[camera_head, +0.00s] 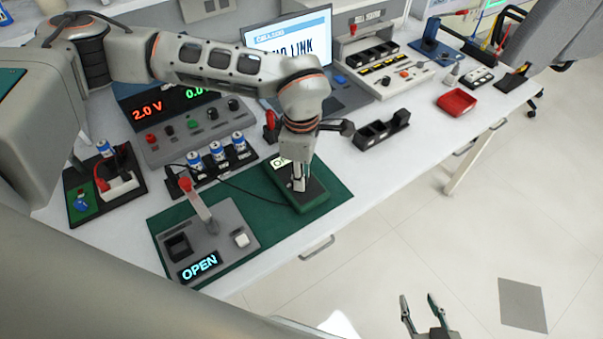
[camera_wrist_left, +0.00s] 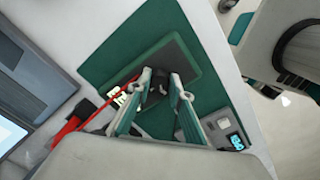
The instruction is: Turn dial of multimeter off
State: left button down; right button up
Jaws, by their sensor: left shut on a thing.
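The multimeter (camera_head: 313,198), dark-faced with a green edge, lies on the green mat (camera_head: 340,186). Its lit display is partly hidden by my left arm in the head view. My left gripper (camera_head: 299,187) points down onto its face. In the left wrist view, the left gripper (camera_wrist_left: 160,82) has its two fingers on either side of the small dark dial (camera_wrist_left: 160,77) on the multimeter (camera_wrist_left: 186,58), shut on it. The dial's setting cannot be read. My right gripper (camera_head: 422,306) is open and empty, over the floor in front of the bench.
A grey box with a red-knobbed lever and an "OPEN" display (camera_head: 200,267) stands left of the multimeter. Several blue-white cells (camera_head: 217,152) stand in a holder behind. A dark empty holder (camera_head: 382,131) and a red tray (camera_head: 456,102) are to the right.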

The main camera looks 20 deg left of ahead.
pick_arm(q)
jog(key=c, duration=1.8)
grip_release()
notch_tip(320, 180, up, 12)
jog(key=shift+s+r, duration=0.1)
jog(key=shift+s, duration=0.05)
